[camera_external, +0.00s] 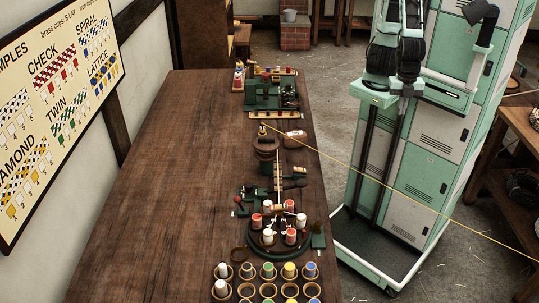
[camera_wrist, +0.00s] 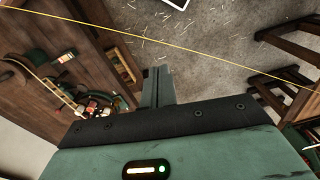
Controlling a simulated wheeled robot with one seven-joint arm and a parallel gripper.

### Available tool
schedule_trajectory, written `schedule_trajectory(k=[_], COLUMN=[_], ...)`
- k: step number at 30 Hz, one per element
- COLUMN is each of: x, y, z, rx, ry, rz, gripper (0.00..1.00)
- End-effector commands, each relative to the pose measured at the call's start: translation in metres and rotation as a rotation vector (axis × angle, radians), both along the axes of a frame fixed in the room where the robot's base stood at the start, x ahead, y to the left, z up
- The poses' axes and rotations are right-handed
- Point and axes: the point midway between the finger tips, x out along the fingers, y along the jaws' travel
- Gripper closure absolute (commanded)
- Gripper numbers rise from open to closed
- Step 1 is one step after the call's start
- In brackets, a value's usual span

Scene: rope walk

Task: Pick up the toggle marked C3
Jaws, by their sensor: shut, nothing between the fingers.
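I cannot make out a toggle marked C3 in either view; any marking is too small to read. My gripper (camera_wrist: 158,86) shows in the wrist view with its fingers together and nothing between them, held in the air over the floor side. In the external view my arm is folded beside the right edge of the long wooden table (camera_external: 160,180), apart from everything on it.
Near the table's front are several cups (camera_external: 222,290) and a round dark stand with red and white spools (camera_external: 267,206). A green machine (camera_external: 262,95) stands at the back. A yellow cord (camera_external: 385,173) stretches across the floor side. The table's left half is bare.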

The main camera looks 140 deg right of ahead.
Motion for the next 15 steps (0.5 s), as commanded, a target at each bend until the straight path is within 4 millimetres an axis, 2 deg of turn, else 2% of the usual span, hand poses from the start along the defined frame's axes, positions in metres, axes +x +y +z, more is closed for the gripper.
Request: schedule_trajectory(k=[4, 9, 15], x=[0.0001, 0.0000, 0.0000], y=[0.0001, 0.0000, 0.0000], z=[0.0000, 0.0000, 0.0000], rx=[0.000, 0.000, 0.000], ry=[0.000, 0.000, 0.000], rz=[0.000, 0.000, 0.000], gripper=[1.00, 0.53, 0.53])
